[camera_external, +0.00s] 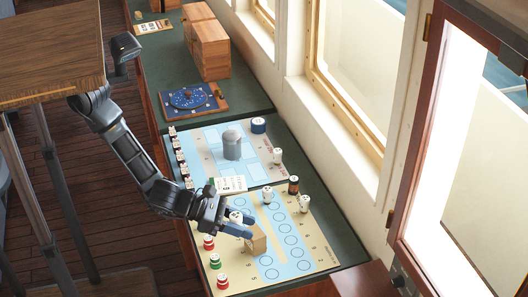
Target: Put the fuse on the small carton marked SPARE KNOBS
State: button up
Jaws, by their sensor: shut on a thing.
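My gripper (247,228) hangs low over the near chart, its blue fingers pointing right. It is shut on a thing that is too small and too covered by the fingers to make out. A small tan carton (257,241) is right at the fingertips; I cannot tell whether they touch it. No lettering can be read on it, so I cannot confirm the SPARE KNOBS mark. I cannot pick out the fuse for certain. A dark cylinder with an orange-brown band (293,185) stands upright at the near chart's far right.
White pieces (267,195) stand near my gripper; red and green ones (215,262) line the near chart's left edge. A grey domed cylinder (232,146) stands on the farther chart. Wooden boxes (211,50) and a blue disc board (190,98) lie beyond. Windows border the right.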

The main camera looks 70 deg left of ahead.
jog(key=s+a+f+n+t+y, duration=0.1)
jog(key=a+f+n+y, duration=0.2)
jog(key=a+f, duration=0.3)
send_over(260, 235)
notch_tip(260, 235, down, 6)
jog(key=shift+r+p, duration=0.2)
jog(key=shift+p, duration=0.25)
jog(key=shift+f, duration=2.05)
jog(key=shift+f, duration=0.1)
jog(key=o, duration=1)
jog(key=shift+f, duration=0.1)
jog(key=shift+o, duration=0.2)
jog(key=shift+r, duration=0.2)
jog(key=v, duration=1.2)
